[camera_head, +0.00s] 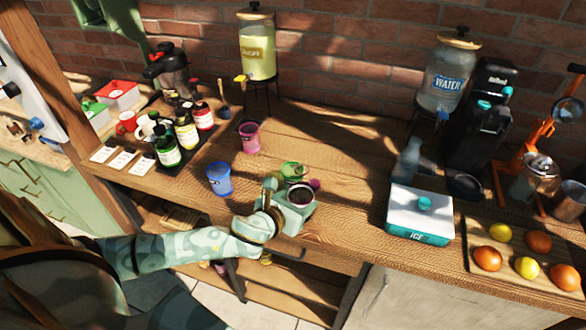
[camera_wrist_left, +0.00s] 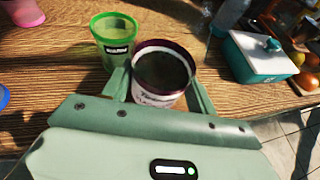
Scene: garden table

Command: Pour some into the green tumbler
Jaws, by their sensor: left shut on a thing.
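My left gripper (camera_head: 296,204) is shut on a white cup with a dark maroon rim (camera_head: 300,194). In the left wrist view the cup (camera_wrist_left: 160,97) stands between the fingers (camera_wrist_left: 158,92), looks roughly upright and has a dark inside; its contents are hard to tell. Its label is partly hidden. The green tumbler (camera_head: 294,170) stands on the wooden table just behind the held cup. In the left wrist view the tumbler (camera_wrist_left: 114,40) is upright, close to the left finger, and has a dark label. My right gripper is not in view.
A blue tumbler (camera_head: 219,180) and a pink tumbler (camera_head: 248,137) stand to the left. The ice box (camera_head: 420,226) and fruit board (camera_head: 478,280) are at right. Bottles (camera_head: 167,150) stand at left, dispensers (camera_head: 257,45) at the back. Bare table lies between the green tumbler and ice box.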

